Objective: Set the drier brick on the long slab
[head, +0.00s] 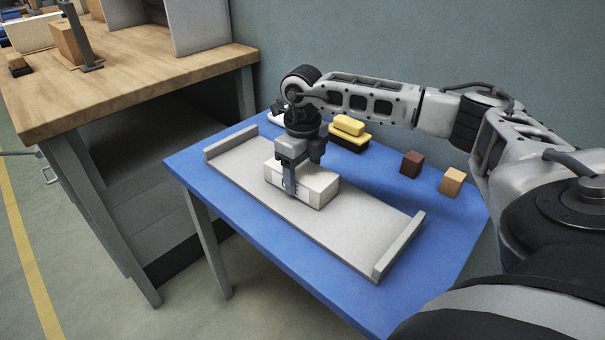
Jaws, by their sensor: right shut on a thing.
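The long slab (350,230) is a pale grey board with a raised lip at each end, lying on a blue table. A white brick (318,192) is on or just above the middle of the slab; I cannot tell whether it touches. My right gripper (290,188) points down and is shut on the white brick, with one finger showing on its near side. The far finger is hidden. My left gripper is not in view.
Behind the slab on the blue table (440,228) are a yellow-and-black block (349,132), a dark brown cube (411,164) and a tan cube (452,181). A white thing (275,118) is partly hidden by my right arm. A wooden workbench (130,75) stands at left.

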